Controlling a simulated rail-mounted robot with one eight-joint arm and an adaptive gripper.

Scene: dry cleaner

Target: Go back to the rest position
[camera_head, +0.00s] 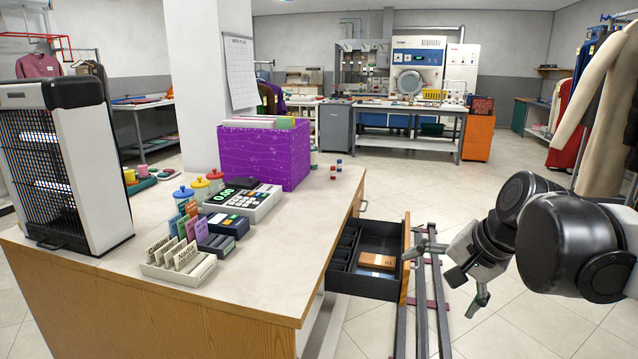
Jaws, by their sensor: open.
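My gripper (444,278) is open at the right of the head view, with its fingers spread and nothing seen between them. It is beside the wooden front of an open drawer (406,256). I cannot tell whether a finger touches the drawer front. My arm reaches in from the right edge. The drawer juts out from the counter and holds dark compartments and an orange-brown item (377,261).
The counter (290,246) holds a purple box (262,155), a cash register (242,201), a card rack (178,268) and a black-and-white heater-like unit (70,165). Rails (423,320) run along the floor below my gripper. Clothes (595,110) hang at the right. The tiled floor behind is clear.

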